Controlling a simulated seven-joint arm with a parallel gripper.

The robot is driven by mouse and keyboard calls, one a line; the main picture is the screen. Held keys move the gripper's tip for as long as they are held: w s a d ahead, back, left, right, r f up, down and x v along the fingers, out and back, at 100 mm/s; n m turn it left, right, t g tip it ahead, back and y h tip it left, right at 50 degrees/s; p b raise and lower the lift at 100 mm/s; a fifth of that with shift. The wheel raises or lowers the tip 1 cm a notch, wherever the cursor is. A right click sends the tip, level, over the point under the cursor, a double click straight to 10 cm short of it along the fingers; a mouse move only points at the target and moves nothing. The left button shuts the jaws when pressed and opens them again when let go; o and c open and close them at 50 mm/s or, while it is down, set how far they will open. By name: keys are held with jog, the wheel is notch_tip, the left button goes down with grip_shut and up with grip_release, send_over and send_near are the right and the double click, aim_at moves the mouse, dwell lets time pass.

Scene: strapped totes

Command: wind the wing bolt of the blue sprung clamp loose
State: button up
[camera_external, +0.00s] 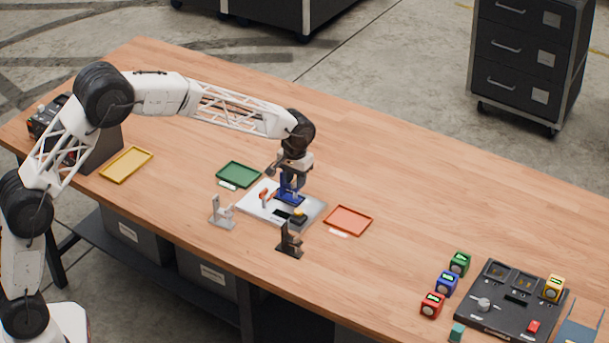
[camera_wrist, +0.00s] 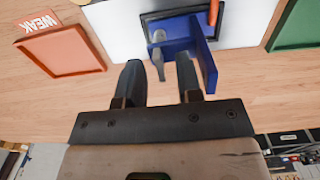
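The blue sprung clamp (camera_external: 291,197) stands on a pale board (camera_external: 252,211) in mid-table. In the wrist view the blue clamp (camera_wrist: 201,46) is at top centre, over a dark-edged patch. A grey wing-shaped part (camera_wrist: 159,48), apparently the wing bolt, sticks out from it toward my fingers. My gripper (camera_external: 287,181) points down at the clamp from above. In the wrist view my gripper (camera_wrist: 158,64) has its two fingers apart, with the grey part in or just beyond the gap, nearer the right finger. Contact cannot be told.
A grey clamp (camera_external: 221,213) and a black clamp (camera_external: 289,243) stand in front of the board. An orange-handled part (camera_external: 264,196) is beside the blue clamp. A red tray (camera_external: 348,221) and green tray (camera_external: 239,175) flank the board. The table behind is clear.

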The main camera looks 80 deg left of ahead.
aim_at(295, 181)
jog(key=shift+r, duration=3.85)
jog(key=shift+r, duration=0.1)
jog(key=shift+f, duration=0.25)
jog(key=shift+f, duration=3.75)
jog(key=shift+c, duration=0.3)
grip_shut()
